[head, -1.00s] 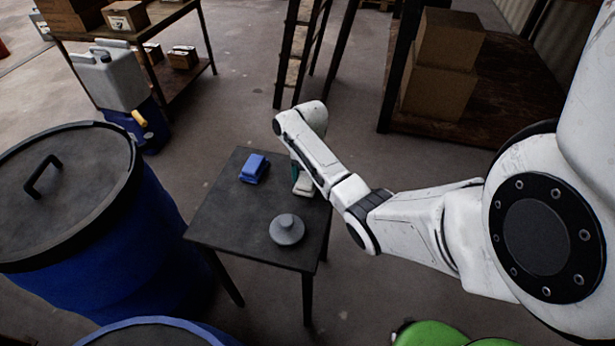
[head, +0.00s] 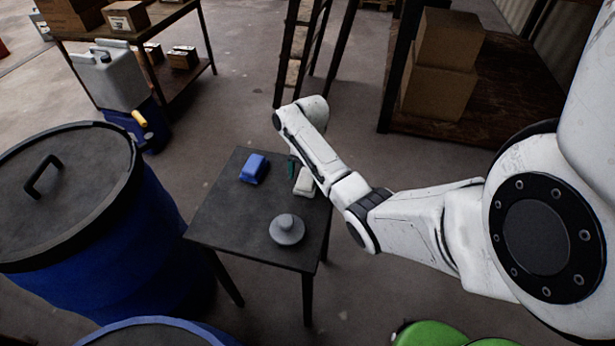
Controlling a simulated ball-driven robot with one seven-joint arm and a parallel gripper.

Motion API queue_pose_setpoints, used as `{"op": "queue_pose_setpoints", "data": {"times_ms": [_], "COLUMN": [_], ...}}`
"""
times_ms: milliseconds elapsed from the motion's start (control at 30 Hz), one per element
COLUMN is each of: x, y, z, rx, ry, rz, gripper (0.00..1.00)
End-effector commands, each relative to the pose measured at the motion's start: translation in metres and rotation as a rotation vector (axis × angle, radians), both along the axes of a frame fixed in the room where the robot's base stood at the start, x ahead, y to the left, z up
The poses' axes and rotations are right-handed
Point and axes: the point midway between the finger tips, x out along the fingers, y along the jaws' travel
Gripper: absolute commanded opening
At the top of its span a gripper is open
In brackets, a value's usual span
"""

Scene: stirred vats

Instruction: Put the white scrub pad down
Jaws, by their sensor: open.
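The white scrub pad (head: 304,182) lies on the right side of the small dark table (head: 235,222), near its right edge. My gripper (head: 292,167) is mostly hidden behind my forearm. Only a dark teal part of it shows, just left of and beyond the white pad, with a small gap between them in the picture. The gripper is open and does not hold the pad. My forearm covers part of the pad's right side.
A blue pad (head: 254,168) and a grey knobbed lid-like piece (head: 287,229) also sit on the table. A lidded blue drum (head: 110,240) stands at left. A ladder (head: 297,50) and a rack with cardboard boxes (head: 440,70) stand behind. The table's front left is clear.

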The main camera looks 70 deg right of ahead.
Motion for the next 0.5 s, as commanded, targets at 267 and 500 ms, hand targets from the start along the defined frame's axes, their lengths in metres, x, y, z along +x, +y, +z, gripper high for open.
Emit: {"op": "queue_pose_setpoints", "data": {"times_ms": [267,500], "x": [0.002,0.001], "y": [-0.010,-0.014], "z": [0.060,0.098], "rx": [-0.005,-0.001], "ry": [-0.004,0.000], "rz": [-0.001,-0.001], "gripper": [0.94,0.94]}}
